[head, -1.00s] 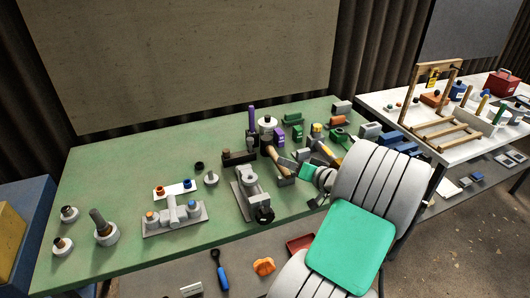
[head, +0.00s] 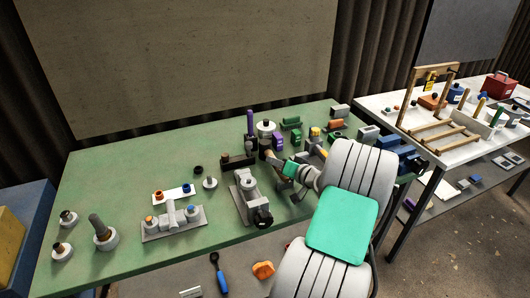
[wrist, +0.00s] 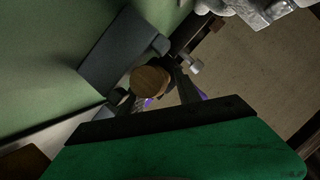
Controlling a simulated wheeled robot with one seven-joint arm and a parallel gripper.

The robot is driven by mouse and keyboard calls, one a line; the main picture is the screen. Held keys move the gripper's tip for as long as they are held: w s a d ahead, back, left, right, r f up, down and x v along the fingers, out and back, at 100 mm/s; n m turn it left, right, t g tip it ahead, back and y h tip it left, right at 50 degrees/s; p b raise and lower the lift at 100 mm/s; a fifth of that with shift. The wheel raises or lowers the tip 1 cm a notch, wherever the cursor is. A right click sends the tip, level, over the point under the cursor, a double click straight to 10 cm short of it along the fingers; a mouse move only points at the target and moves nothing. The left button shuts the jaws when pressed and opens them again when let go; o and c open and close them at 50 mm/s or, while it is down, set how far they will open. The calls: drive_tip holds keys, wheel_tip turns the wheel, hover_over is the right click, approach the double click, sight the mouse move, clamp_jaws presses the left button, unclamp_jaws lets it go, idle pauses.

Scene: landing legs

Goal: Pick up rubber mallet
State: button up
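The rubber mallet's wooden handle (head: 268,155) shows at the tip of my arm in the head view, on the green bench. In the wrist view the round wooden end of the handle (wrist: 151,80) faces the camera. My gripper (head: 276,165) is at the handle, low over the bench. In the wrist view, dark fingers of my gripper (wrist: 158,92) show on both sides of the handle's end. Whether they touch it I cannot tell. The mallet's head is not clearly visible, as my gripper and arm cover that area.
A grey vise-like fixture (head: 249,200) stands just left of my gripper. A white cylinder with a black top (head: 266,130), a purple block (head: 278,141) and green parts (head: 292,122) crowd the bench behind. The left-back of the green bench (head: 130,165) is clear.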

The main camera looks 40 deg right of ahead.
clamp_jaws()
drive_tip(key=shift+r, duration=0.1)
idle(1.0)
